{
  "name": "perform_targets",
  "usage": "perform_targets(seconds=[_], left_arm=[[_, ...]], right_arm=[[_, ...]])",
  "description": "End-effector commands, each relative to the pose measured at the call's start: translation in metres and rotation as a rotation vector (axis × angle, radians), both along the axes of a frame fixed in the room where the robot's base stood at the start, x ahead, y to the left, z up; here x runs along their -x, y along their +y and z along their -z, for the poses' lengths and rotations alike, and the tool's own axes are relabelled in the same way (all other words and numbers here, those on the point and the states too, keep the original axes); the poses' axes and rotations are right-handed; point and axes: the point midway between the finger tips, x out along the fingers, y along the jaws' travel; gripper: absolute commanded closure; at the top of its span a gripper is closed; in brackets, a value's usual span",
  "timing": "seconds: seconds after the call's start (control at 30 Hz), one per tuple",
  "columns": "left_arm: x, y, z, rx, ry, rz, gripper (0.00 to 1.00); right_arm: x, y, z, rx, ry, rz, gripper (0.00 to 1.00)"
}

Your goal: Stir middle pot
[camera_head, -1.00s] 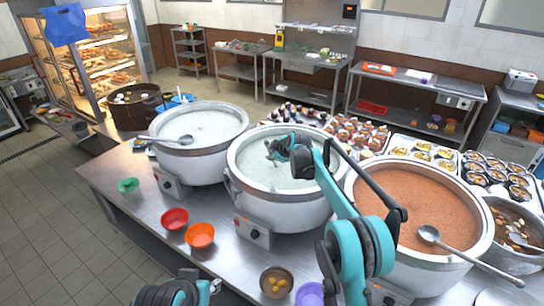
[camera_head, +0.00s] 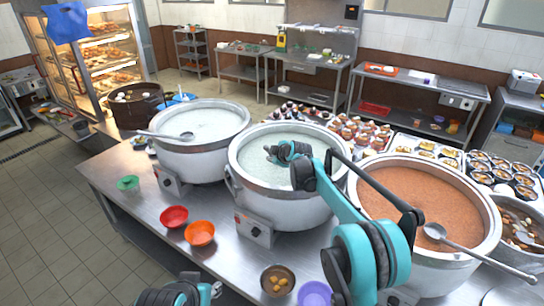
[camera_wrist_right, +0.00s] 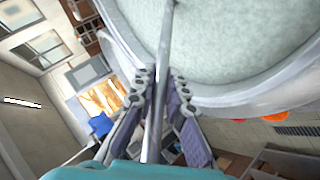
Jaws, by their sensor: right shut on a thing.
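The middle pot (camera_head: 288,207) is a large round steel pot filled with pale congee (camera_head: 262,170). My right gripper (camera_head: 272,152) is over this pot in the head view. In the right wrist view its fingers (camera_wrist_right: 163,85) are shut on a thin metal ladle handle (camera_wrist_right: 160,60), which runs down into the pale congee. The ladle's bowl end is not visible. My left gripper (camera_head: 216,289) is low at the bottom edge of the head view, away from the pots; its jaws are too small to judge.
A left pot of pale congee (camera_head: 200,158) has a ladle (camera_head: 165,135) across its rim. A right pot of orange-brown congee (camera_head: 420,195) has another ladle (camera_head: 470,247). Red (camera_head: 174,217) and orange (camera_head: 200,233) bowls stand at the counter's front (camera_head: 140,203). Trays of food lie behind.

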Motion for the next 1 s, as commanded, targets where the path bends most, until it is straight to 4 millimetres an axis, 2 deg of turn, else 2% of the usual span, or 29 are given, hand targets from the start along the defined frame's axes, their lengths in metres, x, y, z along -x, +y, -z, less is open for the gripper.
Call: perform_targets(seconds=[0.23,1.0], left_arm=[[0.0,0.0,-0.006,0.0,0.0,0.0,0.64],[0.0,0.0,-0.056,0.0,0.0,0.0,0.64]], right_arm=[[0.0,0.0,-0.009,0.0,-0.001,0.0,1.0],[0.0,0.0,-0.087,0.0,-0.001,0.0,1.0]])
